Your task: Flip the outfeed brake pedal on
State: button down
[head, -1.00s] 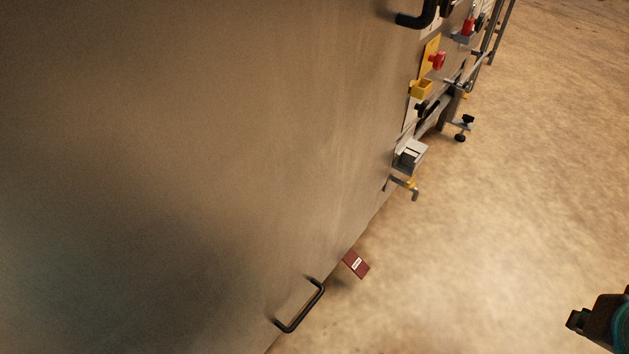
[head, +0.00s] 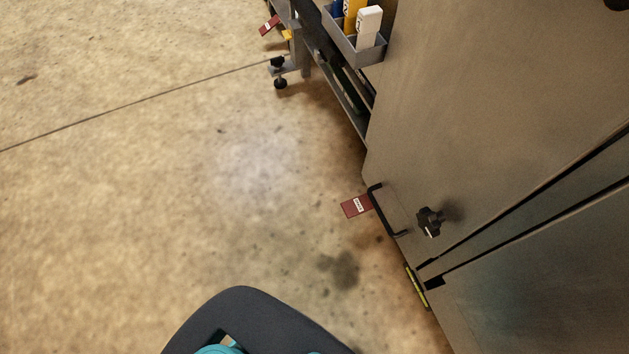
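A dark red pedal (head: 349,208) with a small white label sticks out low from the base of the steel machine, near the picture's centre right. A black handle bar stands right beside it. A second red pedal (head: 269,25) with a white label shows at the top, farther along. The labels are too small to read, so I cannot tell which is the outfeed brake pedal, nor whether either is on or off. My gripper is not in view; only a dark and teal part of my own body shows at the bottom edge.
The steel machine cabinet (head: 480,110) fills the right, with a black handle (head: 385,215) and black knob (head: 430,221). A grey bin (head: 350,42) with bottles hangs above. A caster foot (head: 280,84) stands at the top. The floor (head: 150,200) at left is clear.

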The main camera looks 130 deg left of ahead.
aim_at(356, 206)
jog(key=u, duration=0.45)
jog(key=k, duration=0.15)
jog(key=u, duration=3.05)
jog(key=k, duration=0.5)
jog(key=u, duration=1.85)
jog(key=i, duration=1.25)
